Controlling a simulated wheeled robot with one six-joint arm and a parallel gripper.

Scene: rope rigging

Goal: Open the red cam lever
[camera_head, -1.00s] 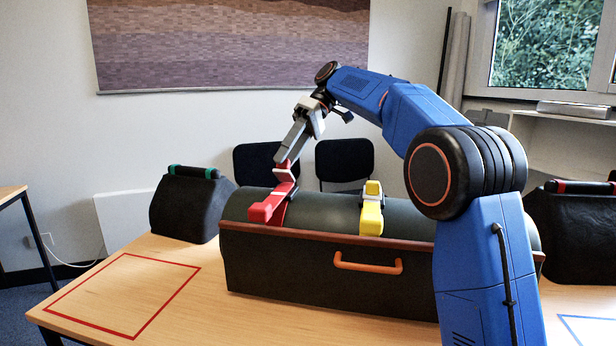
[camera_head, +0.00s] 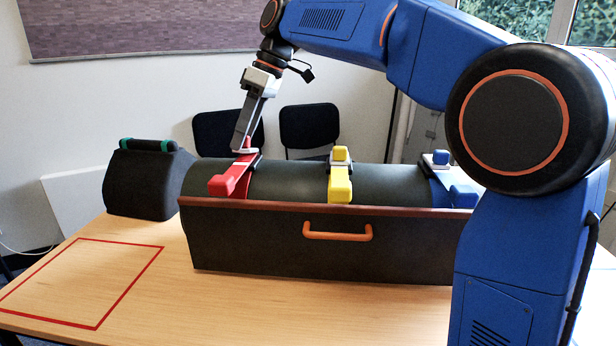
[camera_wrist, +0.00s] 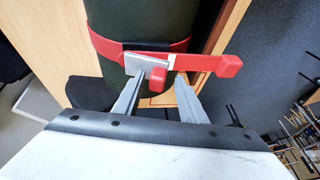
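The red cam lever (camera_head: 231,182) lies across the left part of a dark green cylinder (camera_head: 290,183), its square end toward the front. In the wrist view the red lever (camera_wrist: 205,62) reaches right from a red band around the cylinder. My gripper (camera_head: 241,150) points down at the lever's far end, behind its front block. In the wrist view my gripper (camera_wrist: 163,77) has its two grey fingers apart, with a small red block (camera_wrist: 157,81) between them. I cannot tell whether either finger touches it.
A yellow lever (camera_head: 340,185) and a blue lever (camera_head: 455,188) sit farther right on the cylinder. A dark box front with an orange handle (camera_head: 338,232) stands before it. A black bag (camera_head: 142,183) stands left. The red-outlined table area (camera_head: 80,280) is empty.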

